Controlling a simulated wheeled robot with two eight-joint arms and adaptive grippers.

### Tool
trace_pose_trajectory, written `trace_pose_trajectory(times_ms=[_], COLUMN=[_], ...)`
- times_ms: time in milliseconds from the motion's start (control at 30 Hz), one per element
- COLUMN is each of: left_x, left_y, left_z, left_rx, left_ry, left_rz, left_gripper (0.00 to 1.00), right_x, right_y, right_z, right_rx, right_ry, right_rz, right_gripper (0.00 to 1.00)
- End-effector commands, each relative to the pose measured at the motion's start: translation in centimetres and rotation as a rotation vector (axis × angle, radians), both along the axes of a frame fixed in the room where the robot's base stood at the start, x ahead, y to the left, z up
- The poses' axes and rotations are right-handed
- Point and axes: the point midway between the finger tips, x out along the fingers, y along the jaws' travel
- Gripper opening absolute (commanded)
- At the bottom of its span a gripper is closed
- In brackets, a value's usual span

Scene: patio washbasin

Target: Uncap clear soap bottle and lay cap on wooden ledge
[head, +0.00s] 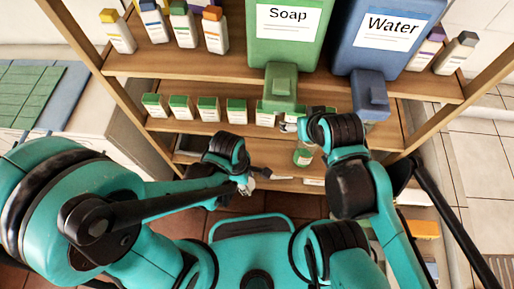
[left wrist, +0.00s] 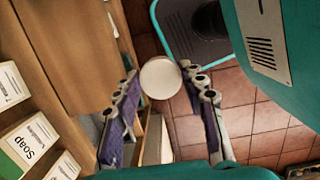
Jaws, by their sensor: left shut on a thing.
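The clear soap bottle (head: 303,156), with green liquid in it, stands upright just below my right gripper (head: 288,124). The right fingers are partly hidden by the wrist, so I cannot tell whether they are closed on anything. My left gripper (head: 254,180) is lower and to the left of the bottle, apart from it. In the left wrist view a round white cap (left wrist: 160,78) sits between the fingertips, and the left gripper is shut on it. A low wooden ledge (head: 200,160) runs behind the grippers; in the left wrist view a wooden surface (left wrist: 68,50) lies left of the cap.
A green Soap dispenser (head: 283,45) and a blue Water dispenser (head: 385,50) stand on the upper shelf, their spouts projecting forward. Several small green-topped cartons (head: 208,108) line the shelf below. Brown floor tiles (left wrist: 260,125) show below the left gripper.

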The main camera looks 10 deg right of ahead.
Motion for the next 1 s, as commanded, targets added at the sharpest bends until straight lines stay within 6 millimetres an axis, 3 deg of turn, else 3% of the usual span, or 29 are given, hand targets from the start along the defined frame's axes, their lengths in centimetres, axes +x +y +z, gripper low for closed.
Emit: trace_pose_trajectory(times_ms=[200,400,700,867,1000], left_x=[6.3,10.4,12.9,12.8,12.8], left_y=[-1.5,-2.5,-3.0,-3.0,-3.0], left_z=[-0.2,-0.1,-0.1,-3.2,-3.7], left_rx=[0.000,0.000,0.000,0.000,0.000], left_ry=[-0.001,0.000,0.000,0.000,0.000], left_rz=[0.002,0.000,-0.001,-0.002,-0.002], left_gripper=[0.30,0.30,0.30,0.30,0.30], right_x=[0.0,0.0,0.0,0.0,0.0], right_y=[0.0,0.0,0.0,0.0,0.0], right_z=[-1.0,-1.6,-2.0,-3.7,-3.8], right_rx=[0.000,0.000,0.000,0.000,0.000], right_ry=[0.000,0.000,0.000,0.000,0.000], right_rz=[0.000,0.000,0.000,0.000,0.000], right_gripper=[0.79,0.79,0.79,0.79,0.79])
